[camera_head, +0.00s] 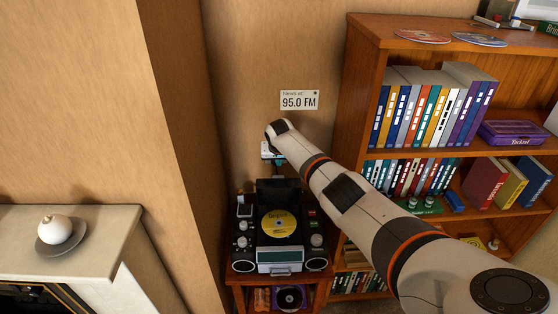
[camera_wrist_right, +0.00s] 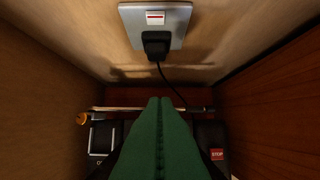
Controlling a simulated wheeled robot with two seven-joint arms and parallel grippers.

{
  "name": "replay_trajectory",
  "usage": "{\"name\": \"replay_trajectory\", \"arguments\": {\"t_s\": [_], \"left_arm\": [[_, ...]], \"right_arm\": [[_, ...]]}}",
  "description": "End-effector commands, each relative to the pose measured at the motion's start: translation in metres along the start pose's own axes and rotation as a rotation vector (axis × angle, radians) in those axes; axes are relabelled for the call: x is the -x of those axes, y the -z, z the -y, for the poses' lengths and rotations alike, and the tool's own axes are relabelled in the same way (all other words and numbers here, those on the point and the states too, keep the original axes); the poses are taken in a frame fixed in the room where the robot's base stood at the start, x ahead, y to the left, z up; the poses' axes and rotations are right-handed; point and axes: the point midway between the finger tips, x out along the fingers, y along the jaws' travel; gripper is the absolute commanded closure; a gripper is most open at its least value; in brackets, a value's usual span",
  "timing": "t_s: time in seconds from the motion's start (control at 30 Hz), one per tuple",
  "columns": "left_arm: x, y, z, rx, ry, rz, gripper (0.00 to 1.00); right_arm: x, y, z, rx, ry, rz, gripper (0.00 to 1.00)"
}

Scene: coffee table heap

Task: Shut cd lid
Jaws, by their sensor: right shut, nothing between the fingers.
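The CD player (camera_head: 240,255) stands on a small wooden cabinet with its dark lid (camera_head: 277,190) raised at the back. A yellow disc (camera_head: 279,224) lies face up in the open bay. My right gripper (camera_head: 279,161) is behind and above the raised lid, near the wall, with its arm reaching in from the right. In the right wrist view its green fingers (camera_wrist_right: 160,102) are shut together and empty, pointing toward the back of the player. Whether they touch the lid cannot be told. My left gripper is not in view.
A wall socket (camera_wrist_right: 176,18) with a black plug (camera_wrist_right: 156,43) and cord is close to the right gripper. A bookcase (camera_head: 357,75) stands at the right, partly behind my arm. A mantel (camera_head: 90,255) with a white pot (camera_head: 55,230) is at the left.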

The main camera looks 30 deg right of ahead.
Motion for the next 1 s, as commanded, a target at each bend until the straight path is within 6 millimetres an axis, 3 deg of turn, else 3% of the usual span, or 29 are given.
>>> {"name": "replay_trajectory", "arguments": {"t_s": [0.07, 0.3, 0.6, 1.0], "left_arm": [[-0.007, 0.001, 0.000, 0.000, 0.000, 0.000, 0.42], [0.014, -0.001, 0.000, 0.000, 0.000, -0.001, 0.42], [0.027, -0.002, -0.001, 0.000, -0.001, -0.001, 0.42], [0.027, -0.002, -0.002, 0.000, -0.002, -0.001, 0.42]], "right_arm": [[-0.008, 0.001, -0.001, -0.001, 0.000, 0.000, 1.00], [0.002, 0.014, 0.001, 0.003, 0.001, 0.001, 1.00], [0.007, 0.034, 0.001, 0.002, 0.001, 0.001, 1.00], [0.007, 0.038, 0.000, 0.000, 0.001, 0.001, 1.00]]}}
